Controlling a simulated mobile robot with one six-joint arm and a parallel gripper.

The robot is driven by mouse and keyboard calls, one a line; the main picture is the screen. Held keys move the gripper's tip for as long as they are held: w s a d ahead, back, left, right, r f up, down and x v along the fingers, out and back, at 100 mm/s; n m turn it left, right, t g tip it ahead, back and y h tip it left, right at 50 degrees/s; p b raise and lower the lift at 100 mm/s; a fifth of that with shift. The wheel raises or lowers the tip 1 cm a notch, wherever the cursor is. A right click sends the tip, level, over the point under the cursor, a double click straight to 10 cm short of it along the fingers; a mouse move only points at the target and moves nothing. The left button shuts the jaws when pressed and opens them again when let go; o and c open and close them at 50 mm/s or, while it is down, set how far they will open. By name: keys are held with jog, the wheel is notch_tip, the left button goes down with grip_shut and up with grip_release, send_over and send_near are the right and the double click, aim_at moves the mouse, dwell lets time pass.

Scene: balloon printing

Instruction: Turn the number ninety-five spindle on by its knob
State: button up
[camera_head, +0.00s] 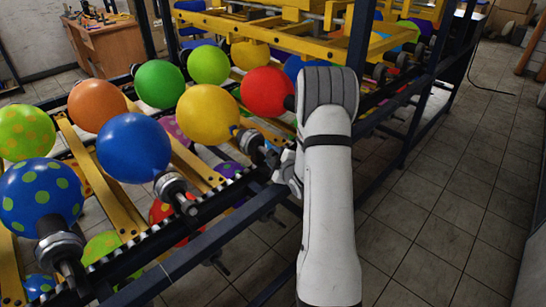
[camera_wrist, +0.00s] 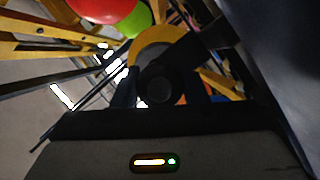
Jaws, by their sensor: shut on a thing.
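The yellow balloon (camera_head: 208,114) sits on a spindle (camera_head: 250,142) at the rack's right rail. My gripper (camera_head: 279,168) is at the outer end of that spindle and hides its knob in the head view. In the wrist view the dark round knob (camera_wrist: 158,88) lies between the fingers of my gripper (camera_wrist: 160,92), with the yellow balloon (camera_wrist: 150,48) behind it. The gripper is shut on the knob. No number is readable on any spindle, so I cannot tell which is ninety-five.
Other spindles carry a blue balloon (camera_head: 134,148), a spotted blue balloon (camera_head: 41,194) and a red balloon (camera_head: 267,92). A dark rail (camera_head: 225,195) runs along the rack's side. The tiled floor (camera_head: 440,215) at the right is clear.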

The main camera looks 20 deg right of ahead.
jog(key=m+g+y, duration=0.1)
jog(key=m, duration=0.2)
jog(key=m+g+y+p, duration=0.1)
jog(key=m+y+p, duration=0.1)
jog(key=m, duration=0.1)
jog(key=shift+r, duration=0.1)
jog(key=m+g+y+p, duration=0.1)
jog(key=m+y+p, duration=0.1)
jog(key=m+p, duration=0.1)
jog(key=shift+p, duration=0.6)
jog(key=shift+a+m+g+y+p, duration=0.1)
jog(key=shift+m+g+y+p, duration=0.2)
jog(key=shift+m+y+p, duration=1.15)
jog(key=shift+f+m, duration=0.2)
jog(key=shift+m, duration=0.05)
jog(key=o, duration=1)
